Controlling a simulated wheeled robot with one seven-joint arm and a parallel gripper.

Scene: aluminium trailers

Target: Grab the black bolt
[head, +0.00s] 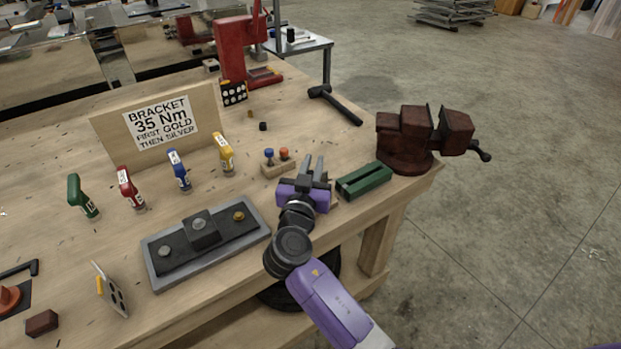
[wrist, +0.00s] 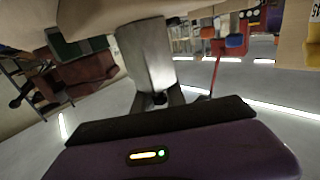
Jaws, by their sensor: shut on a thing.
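My gripper (head: 313,168) is above the bench's front right part, between the small wooden holder and the green block. A small black piece (head: 263,126) stands on the bench behind the holder, apart from my gripper. It looks like a short bolt or cap. A small gold bolt (head: 250,113) is just behind it.
A wooden holder (head: 279,169) with blue and orange tops is left of my gripper. A green block (head: 364,181) and dark red vise (head: 408,139) are right. A grey bracket plate (head: 163,275) lies front left.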

